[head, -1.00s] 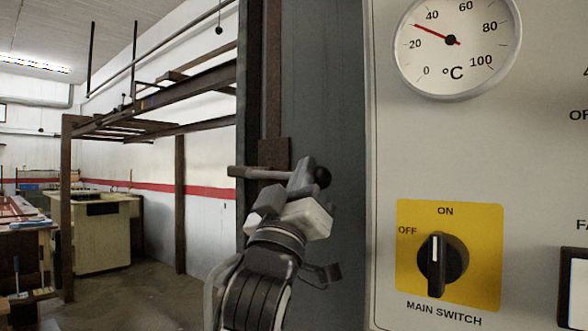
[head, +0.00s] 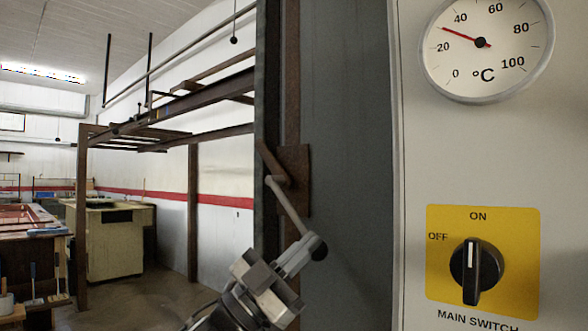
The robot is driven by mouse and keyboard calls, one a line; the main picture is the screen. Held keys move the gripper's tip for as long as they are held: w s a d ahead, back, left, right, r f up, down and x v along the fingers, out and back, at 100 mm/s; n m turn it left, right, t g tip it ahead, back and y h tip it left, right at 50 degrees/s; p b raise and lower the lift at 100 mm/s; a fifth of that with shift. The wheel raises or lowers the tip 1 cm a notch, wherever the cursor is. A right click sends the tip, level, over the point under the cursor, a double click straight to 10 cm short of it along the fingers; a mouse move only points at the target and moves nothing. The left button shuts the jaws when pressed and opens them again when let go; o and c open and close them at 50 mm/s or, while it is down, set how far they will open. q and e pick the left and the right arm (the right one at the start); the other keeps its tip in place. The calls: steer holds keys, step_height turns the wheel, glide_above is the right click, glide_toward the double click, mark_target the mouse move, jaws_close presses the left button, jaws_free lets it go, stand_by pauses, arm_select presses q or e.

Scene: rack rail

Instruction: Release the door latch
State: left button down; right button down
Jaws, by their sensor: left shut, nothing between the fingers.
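The door latch is a pivoted lever on a rusty plate (head: 296,168) at the edge of a dark grey door (head: 350,150). Its grey handle rod (head: 289,207) slopes down to the right and ends in a black ball knob (head: 318,248). A short rusty bar (head: 271,162) slopes up to the left from the pivot. My left gripper (head: 298,256) is shut and empty, its fingertips beside the knob on its lower left. I cannot tell whether they touch it. My right gripper is not in view.
A pale control panel with a temperature dial (head: 481,43) and a black main switch knob (head: 476,272) stands close on the right. A rusty steel frame (head: 193,215) and a cream bench (head: 115,245) stand farther back at left.

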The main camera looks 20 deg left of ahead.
arm_select(q)
steer(key=w+a+f+m+g+p, duration=0.1)
steer(key=w+a+f+m+g, duration=0.3)
steer(key=a+m+g, duration=0.3)
steer(key=shift+a+f+m+p, duration=0.2)
steer(key=shift+m+p, duration=0.2)
steer(key=shift+m, duration=0.4)
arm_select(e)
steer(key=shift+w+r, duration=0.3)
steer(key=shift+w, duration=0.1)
